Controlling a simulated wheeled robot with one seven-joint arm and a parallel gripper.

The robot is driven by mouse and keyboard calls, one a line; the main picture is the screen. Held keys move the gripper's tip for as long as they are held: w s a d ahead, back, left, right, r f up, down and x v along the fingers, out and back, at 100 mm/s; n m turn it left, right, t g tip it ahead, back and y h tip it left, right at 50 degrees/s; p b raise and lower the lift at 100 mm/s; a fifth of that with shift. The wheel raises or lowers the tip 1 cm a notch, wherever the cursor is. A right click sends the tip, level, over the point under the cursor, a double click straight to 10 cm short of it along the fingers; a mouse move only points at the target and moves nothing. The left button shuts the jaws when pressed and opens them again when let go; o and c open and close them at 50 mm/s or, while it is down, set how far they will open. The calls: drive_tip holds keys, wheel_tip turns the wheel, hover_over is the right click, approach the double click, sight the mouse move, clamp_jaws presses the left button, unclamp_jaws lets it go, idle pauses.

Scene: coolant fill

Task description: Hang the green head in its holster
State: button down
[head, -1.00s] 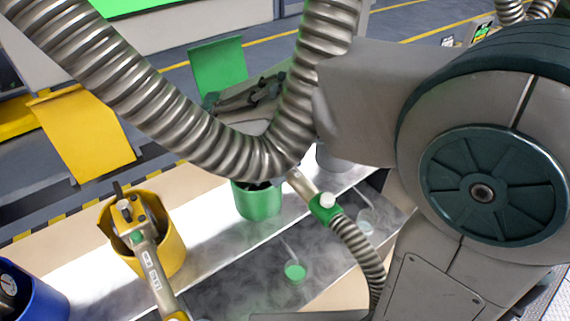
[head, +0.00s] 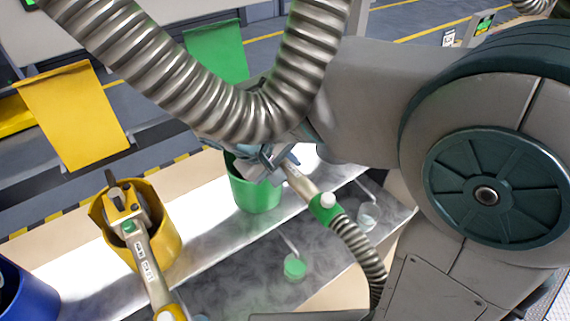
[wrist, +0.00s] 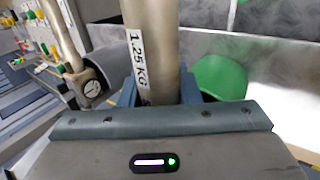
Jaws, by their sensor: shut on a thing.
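The green head is a metal wand (head: 301,183) with a green collar and a ribbed hose at its lower end. My gripper (head: 268,163) is shut on it, partly hidden behind the arm's ribbed hose. In the wrist view the fingers (wrist: 158,92) close around its metal tube (wrist: 152,45), which has a "1.25 KG" label. The green holster (head: 258,196) is an open cup on the ledge. My gripper and the head's upper end overlap its rim in the head view; I cannot tell whether the head is inside. The holster also shows right of the tube in the wrist view (wrist: 219,78).
A yellow holster (head: 165,245) holds a yellow head (head: 145,255) at the left. A blue holster (head: 25,290) stands at the lower left. A green-capped fitting (head: 294,266) is on the grey shelf in front. Yellow (head: 72,112) and green (head: 216,52) panels stand behind.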

drive_tip(key=shift+f+b, duration=0.75)
drive_tip(key=shift+f, duration=0.4)
drive_tip(key=shift+f+b, duration=1.8)
drive_tip(key=shift+b, duration=0.4)
idle(1.4)
drive_tip(key=c, duration=1)
unclamp_jaws()
drive_tip(key=shift+o, duration=0.2)
drive_tip(key=v, duration=1.3)
drive_tip(key=shift+a+r, duration=0.2)
drive_tip(key=shift+r, duration=0.15)
drive_tip(key=shift+s, duration=0.1)
